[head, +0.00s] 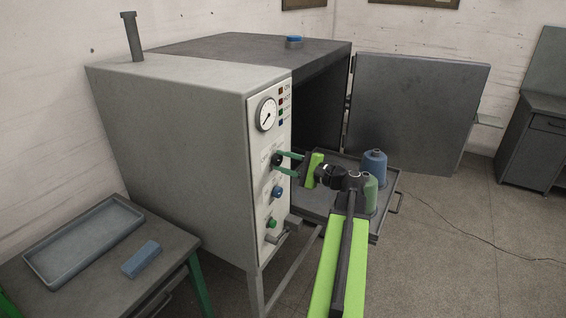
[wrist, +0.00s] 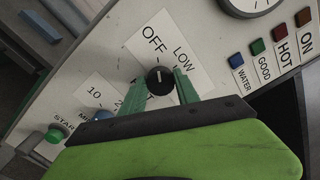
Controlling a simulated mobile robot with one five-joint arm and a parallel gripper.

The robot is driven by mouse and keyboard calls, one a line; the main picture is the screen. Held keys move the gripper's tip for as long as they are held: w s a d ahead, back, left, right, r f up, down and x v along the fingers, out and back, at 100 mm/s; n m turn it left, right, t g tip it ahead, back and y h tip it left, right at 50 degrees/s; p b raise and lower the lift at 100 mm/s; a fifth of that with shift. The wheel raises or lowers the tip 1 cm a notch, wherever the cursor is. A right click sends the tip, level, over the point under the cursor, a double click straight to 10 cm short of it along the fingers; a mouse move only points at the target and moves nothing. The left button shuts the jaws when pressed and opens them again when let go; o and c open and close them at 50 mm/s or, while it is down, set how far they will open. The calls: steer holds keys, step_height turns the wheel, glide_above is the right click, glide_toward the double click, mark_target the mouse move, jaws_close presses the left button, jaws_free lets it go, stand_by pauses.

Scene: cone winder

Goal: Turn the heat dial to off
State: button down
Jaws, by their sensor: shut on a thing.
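The heat dial (head: 277,160) is a small black knob on the white control panel. In the wrist view the dial (wrist: 160,80) sits under the words OFF and LOW. The white mark on its face points up towards OFF. My gripper (head: 284,164) reaches the panel from the right. In the wrist view its green fingers (wrist: 160,84) stand on either side of the dial and are shut on it. The lower edge of the dial and other label words are partly hidden by my gripper.
Below the dial are a blue knob (head: 277,191) and a green button (head: 271,222). A gauge (head: 266,114) and several lamps are above. A side table holds a blue block (head: 141,259).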

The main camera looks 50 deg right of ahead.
steer(key=c, duration=0.9)
jaws_free()
steer(key=v, duration=1.7)
steer(key=shift+s, duration=0.25)
steer(key=shift+f, duration=0.1)
